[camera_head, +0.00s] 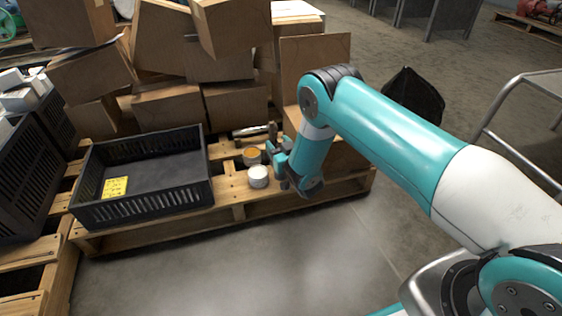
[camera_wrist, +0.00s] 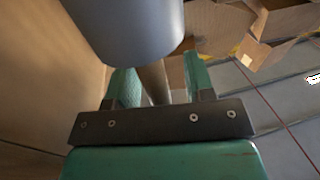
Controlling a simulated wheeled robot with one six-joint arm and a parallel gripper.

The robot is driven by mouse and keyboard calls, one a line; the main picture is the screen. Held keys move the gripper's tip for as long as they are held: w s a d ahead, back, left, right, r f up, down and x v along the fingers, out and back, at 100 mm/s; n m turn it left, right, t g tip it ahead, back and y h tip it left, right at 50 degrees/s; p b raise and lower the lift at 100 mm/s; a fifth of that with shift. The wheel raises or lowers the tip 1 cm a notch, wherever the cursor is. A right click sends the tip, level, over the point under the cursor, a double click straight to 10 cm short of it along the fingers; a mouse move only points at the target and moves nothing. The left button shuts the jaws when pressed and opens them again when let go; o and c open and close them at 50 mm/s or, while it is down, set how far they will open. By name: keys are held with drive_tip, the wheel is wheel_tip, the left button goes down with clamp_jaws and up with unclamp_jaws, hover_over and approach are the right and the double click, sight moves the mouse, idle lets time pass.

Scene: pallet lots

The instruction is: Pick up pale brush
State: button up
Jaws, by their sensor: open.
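My gripper (camera_head: 280,162) is at the pallet's right part in the head view, just right of two small round tubs. In the wrist view its two green fingers (camera_wrist: 160,75) are apart. A brownish, rod-like thing (camera_wrist: 153,83) shows between the fingers; it may be the brush handle, but I cannot tell, nor whether the fingers touch it. A large smooth grey rounded thing (camera_wrist: 128,30) covers part of the wrist view above the fingers. I cannot make out a pale brush for certain in the head view. A pale cylinder (camera_head: 250,130) lies behind the tubs.
An orange-topped tub (camera_head: 252,156) and a white tub (camera_head: 258,177) stand on the wooden pallet (camera_head: 232,192). A black crate (camera_head: 142,206) with a yellow label is left of them. Cardboard boxes (camera_head: 170,107) are piled behind. The floor in front is clear.

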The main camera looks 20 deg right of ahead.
clamp_jaws()
idle(0.3)
drive_tip(key=shift+r, duration=0.15)
